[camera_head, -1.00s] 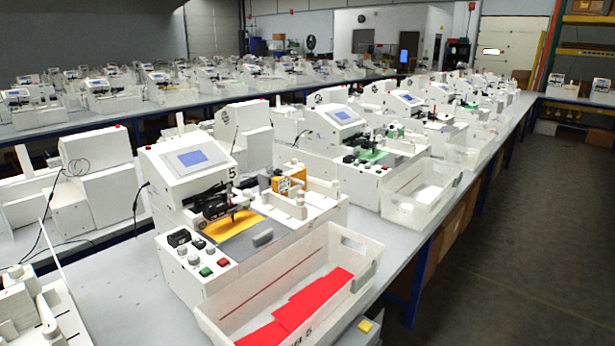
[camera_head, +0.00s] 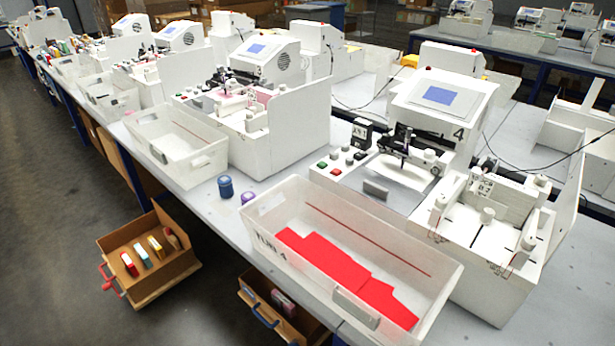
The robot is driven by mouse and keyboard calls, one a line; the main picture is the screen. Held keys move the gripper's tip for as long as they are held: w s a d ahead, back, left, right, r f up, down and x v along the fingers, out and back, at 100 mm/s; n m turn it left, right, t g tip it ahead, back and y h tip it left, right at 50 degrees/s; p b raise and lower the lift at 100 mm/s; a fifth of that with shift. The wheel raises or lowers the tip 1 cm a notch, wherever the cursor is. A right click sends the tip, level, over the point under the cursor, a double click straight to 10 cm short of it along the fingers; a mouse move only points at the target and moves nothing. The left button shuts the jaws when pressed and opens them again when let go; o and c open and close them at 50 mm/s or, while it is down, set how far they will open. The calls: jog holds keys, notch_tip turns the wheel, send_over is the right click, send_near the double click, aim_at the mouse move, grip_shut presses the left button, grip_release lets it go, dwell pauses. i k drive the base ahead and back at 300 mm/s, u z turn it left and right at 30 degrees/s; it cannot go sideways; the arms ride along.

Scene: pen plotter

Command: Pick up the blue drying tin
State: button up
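A small blue tin (camera_head: 226,187) stands upright on the grey table near its front edge, between two white bins. A purple tin (camera_head: 248,198) stands just right of it and nearer, close to the table edge. The two look apart or nearly so. My gripper is not in view.
A white bin with red sheets (camera_head: 290,212) stands right of the tins, and another white bin (camera_head: 172,118) stands to the left. An open drawer (camera_head: 150,285) with several coloured items juts out below the table. White plotter machines (camera_head: 440,105) line the table behind. Grey floor lies open at left.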

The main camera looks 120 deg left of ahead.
aim_at(224, 183)
jog(key=z, duration=0.45)
jog(key=k, duration=0.15)
jog(key=u, duration=2.45)
jog(key=k, duration=0.15)
jog(key=u, duration=2)
jog(key=k, duration=0.35)
jog(key=u, duration=1.7)
